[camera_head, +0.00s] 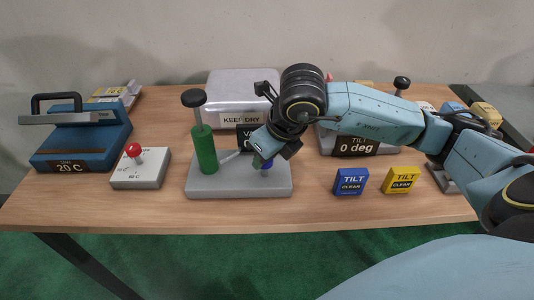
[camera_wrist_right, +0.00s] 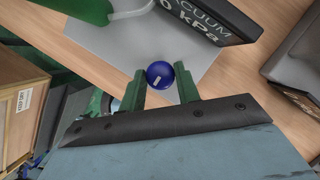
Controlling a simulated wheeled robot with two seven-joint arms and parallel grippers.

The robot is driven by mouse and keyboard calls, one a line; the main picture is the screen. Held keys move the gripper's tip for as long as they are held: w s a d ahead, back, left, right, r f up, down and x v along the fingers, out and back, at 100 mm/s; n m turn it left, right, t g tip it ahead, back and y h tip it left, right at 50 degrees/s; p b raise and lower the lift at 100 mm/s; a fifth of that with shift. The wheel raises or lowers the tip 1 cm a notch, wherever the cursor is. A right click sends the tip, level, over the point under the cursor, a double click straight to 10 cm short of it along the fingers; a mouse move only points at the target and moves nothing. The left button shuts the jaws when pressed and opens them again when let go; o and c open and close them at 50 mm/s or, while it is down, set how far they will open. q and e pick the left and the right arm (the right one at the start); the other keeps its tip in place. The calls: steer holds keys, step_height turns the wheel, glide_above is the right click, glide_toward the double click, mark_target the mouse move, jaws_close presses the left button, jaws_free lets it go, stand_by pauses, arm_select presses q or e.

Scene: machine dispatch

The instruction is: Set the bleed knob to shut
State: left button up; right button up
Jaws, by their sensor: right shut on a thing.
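The bleed knob is a small blue round knob (camera_head: 267,164) on the right part of the grey base plate (camera_head: 215,188) of the vacuum pump. It also shows in the right wrist view (camera_wrist_right: 159,73), with a short white mark on its top. My right gripper (camera_head: 262,161) is over the plate, and in the right wrist view its green fingers (camera_wrist_right: 160,80) are shut on the knob, one at each side. A green pump cylinder (camera_head: 205,150) with a black top stands to the left. The vacuum display (camera_wrist_right: 210,18) reads 0 kPa. My left gripper is not in view.
A white box with a red knob (camera_head: 134,153) and a blue heat press (camera_head: 80,145) stand at left. A silver box (camera_head: 235,88) marked "KEEP DRY" is behind. The front table strip is clear.

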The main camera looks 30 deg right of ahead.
steer(key=o, duration=1)
steer(key=shift+s+r, duration=0.1)
steer(key=shift+r, duration=0.2)
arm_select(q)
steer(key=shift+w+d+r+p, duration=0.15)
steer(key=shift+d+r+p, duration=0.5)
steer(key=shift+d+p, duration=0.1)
arm_select(e)
steer(key=v, duration=1.2)
steer(key=shift+s+r, duration=0.3)
